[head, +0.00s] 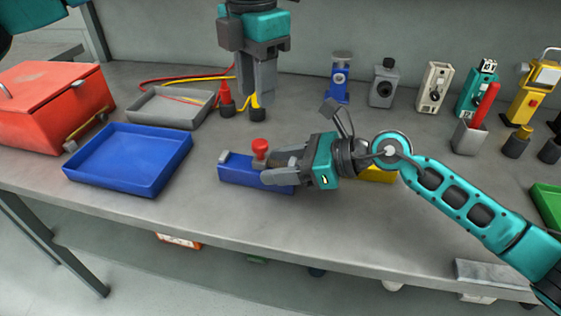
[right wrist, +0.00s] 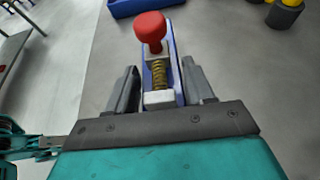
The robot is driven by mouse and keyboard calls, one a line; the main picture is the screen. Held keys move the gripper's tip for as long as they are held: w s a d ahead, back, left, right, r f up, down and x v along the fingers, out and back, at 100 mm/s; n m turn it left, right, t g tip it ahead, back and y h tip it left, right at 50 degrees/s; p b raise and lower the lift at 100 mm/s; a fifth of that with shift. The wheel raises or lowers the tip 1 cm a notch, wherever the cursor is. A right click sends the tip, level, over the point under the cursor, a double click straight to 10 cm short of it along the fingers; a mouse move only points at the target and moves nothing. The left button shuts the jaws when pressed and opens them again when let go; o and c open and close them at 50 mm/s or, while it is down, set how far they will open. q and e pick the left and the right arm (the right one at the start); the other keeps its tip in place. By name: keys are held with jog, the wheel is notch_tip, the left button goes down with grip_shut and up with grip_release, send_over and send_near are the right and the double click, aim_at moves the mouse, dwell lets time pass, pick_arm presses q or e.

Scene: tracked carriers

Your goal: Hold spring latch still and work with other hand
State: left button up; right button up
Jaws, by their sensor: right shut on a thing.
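The spring latch (head: 235,170) is a blue block with a red knob (head: 260,146) on top, lying on the bench in the middle of the head view. In the right wrist view its coiled spring (right wrist: 159,74) shows between the red knob (right wrist: 150,28) and a pale end block. My right gripper (head: 276,172) comes in from the right and is shut on the latch's body, with a finger on each side. My left gripper (head: 262,98) hangs above and behind the latch, pointing down, apart from it. Its fingers look close together, but the gap is unclear.
Red and yellow plugs (head: 226,100) are beside my left gripper. Several devices, including a blue one (head: 339,85), line the back. Bare bench lies before the latch.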

pick_arm(q)
jog(key=shift+s+d+n, duration=0.2)
jog(key=shift+s+n, duration=0.1)
jog(key=shift+n, duration=0.1)
jog(key=shift+c, duration=1.4)
jog(key=s+d+n, duration=0.1)
jog(key=s+n, duration=0.1)
jog(key=n, duration=0.1)
jog(key=s+d+n+t+y, duration=0.1)
jog(key=s+n, duration=0.1)
jog(key=n, duration=0.1)
jog(key=s+d+r+n+t, duration=0.1)
jog(key=s+n, duration=0.1)
jog(key=n, duration=0.2)
jog(key=shift+s, duration=0.15)
grip_shut()
jog(key=s+n, duration=0.1)
jog(key=n, duration=0.1)
jog(key=s+d+n+t, duration=0.1)
jog(key=s+n, duration=0.1)
jog(key=n, duration=0.1)
jog(key=shift+r+y, duration=0.2)
jog(key=shift+y, duration=0.1)
